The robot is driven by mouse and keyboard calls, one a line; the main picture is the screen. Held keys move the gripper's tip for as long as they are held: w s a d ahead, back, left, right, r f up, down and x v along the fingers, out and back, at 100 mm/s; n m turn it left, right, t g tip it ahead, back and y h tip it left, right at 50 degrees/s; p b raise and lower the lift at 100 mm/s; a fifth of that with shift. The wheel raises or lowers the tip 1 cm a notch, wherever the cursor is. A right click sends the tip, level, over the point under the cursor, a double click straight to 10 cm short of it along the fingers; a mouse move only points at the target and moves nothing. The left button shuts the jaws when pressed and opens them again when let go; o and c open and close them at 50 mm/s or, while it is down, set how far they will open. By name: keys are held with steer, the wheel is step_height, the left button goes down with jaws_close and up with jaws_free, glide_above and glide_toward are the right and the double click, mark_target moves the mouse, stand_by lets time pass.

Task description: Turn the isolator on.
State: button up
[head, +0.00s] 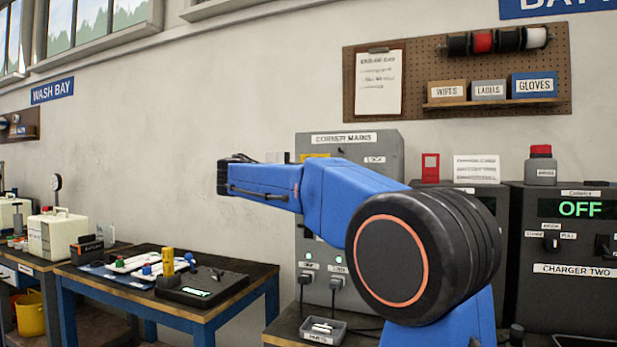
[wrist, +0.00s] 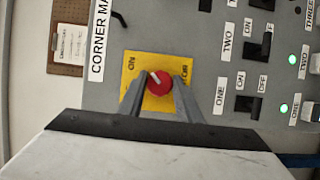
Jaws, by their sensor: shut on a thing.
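The isolator is a red round knob (wrist: 158,82) on a yellow plate (wrist: 132,96), seen in the wrist view. A white mark on the knob points to the upper left of the picture, toward the word ON. My gripper (wrist: 160,85) is shut on the knob, one finger on each side. The plate is on the grey panel (wrist: 198,50) labelled CORNER MA..., which appears turned sideways here. In the head view the panel (head: 388,145) stands against the wall; my blue arm hides the knob, and only the plate's top edge (head: 316,156) shows.
Beside the isolator are black switches ONE (wrist: 248,104) and TWO (wrist: 258,46), with lit green lamps (wrist: 283,107). A charger (head: 575,275) reading OFF stands right of my arm. A small tray (head: 323,338) lies below the panel. A blue-legged table (head: 225,306) with equipment stands left.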

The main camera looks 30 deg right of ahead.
steer(key=shift+f, duration=0.1)
steer(key=o, duration=1)
steer(key=shift+o, duration=0.2)
steer(key=shift+a, duration=0.1)
steer(key=v, duration=1.7)
steer(key=shift+s, duration=0.2)
